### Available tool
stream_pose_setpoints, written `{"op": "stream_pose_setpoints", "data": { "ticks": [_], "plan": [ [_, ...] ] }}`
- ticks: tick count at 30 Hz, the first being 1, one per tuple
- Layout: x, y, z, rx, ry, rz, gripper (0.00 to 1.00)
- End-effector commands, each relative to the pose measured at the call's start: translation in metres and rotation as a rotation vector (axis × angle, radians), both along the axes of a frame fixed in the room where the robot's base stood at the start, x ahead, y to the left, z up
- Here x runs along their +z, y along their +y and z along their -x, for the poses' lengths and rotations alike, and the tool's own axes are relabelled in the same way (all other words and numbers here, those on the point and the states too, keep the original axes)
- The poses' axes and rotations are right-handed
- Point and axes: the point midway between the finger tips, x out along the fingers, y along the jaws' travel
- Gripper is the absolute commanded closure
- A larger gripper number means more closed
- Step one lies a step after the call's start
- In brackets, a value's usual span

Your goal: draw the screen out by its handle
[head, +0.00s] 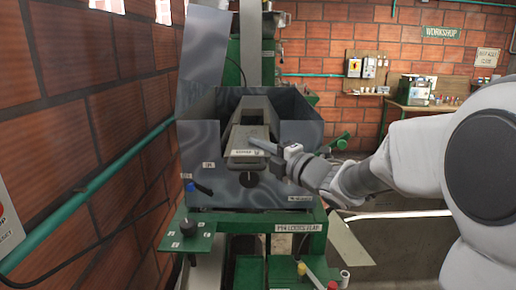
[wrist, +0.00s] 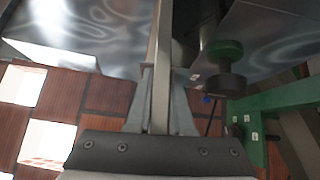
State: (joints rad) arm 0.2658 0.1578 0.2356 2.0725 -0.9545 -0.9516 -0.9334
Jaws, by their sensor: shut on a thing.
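The screen (head: 250,110) is a long grey metal piece lying in the middle of the open grey housing (head: 298,130). A small label sits on its front end, and a round dark knob or hole shows below it. My gripper (head: 268,147) reaches in from the right to the front end of the screen. In the wrist view my gripper (wrist: 160,118) has its two fingers closed on both sides of a straight pale bar, the handle (wrist: 160,70). In the head view the handle is mostly hidden by my gripper, and its join to the screen cannot be made out.
A green knob (head: 340,142) stands at the housing's right; it may be the one in the wrist view (wrist: 226,70). A blue-tipped lever (head: 200,188) is at the front left. A green frame (head: 290,216) lies below. A brick wall with a green pipe (head: 105,178) bounds the left.

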Motion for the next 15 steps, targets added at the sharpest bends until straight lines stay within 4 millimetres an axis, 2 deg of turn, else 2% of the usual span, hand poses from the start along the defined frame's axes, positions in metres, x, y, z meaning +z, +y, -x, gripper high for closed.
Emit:
{"op": "stream_pose_setpoints", "data": {
  "ticks": [15],
  "plan": [
    [0.001,0.001,0.026,0.000,-0.004,0.000,1.00]
  ]
}}
